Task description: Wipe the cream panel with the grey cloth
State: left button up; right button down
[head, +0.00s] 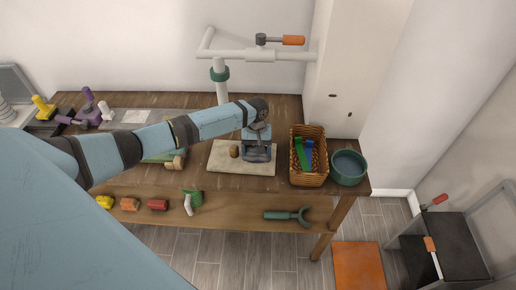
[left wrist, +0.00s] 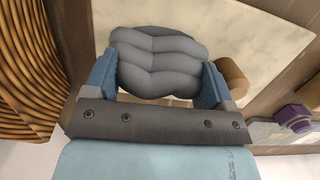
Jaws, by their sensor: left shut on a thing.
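The cream panel (head: 222,162) lies flat on the wooden workbench and also shows in the left wrist view (left wrist: 240,30). My left gripper (head: 258,153) is over its right part, pointing down. In the left wrist view its blue fingers (left wrist: 157,75) are shut on the grey cloth (left wrist: 157,58), a folded, wavy bundle between them. The cloth is over the panel; I cannot tell whether it touches. In the head view the gripper mostly hides the cloth. A short brown cylinder (head: 234,151) stands on the panel just left of the gripper. My right gripper is not in view.
A wicker basket (head: 309,178) with green and blue items stands right of the panel, and a teal bowl (head: 348,167) beyond it. A white pipe frame (head: 221,85) rises behind. Purple and yellow clamps (head: 88,105) sit at the left.

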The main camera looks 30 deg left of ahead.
pick_arm(q)
jog(key=shift+r, duration=2.9)
jog(key=shift+r, duration=0.15)
jog(key=shift+r, duration=1.35)
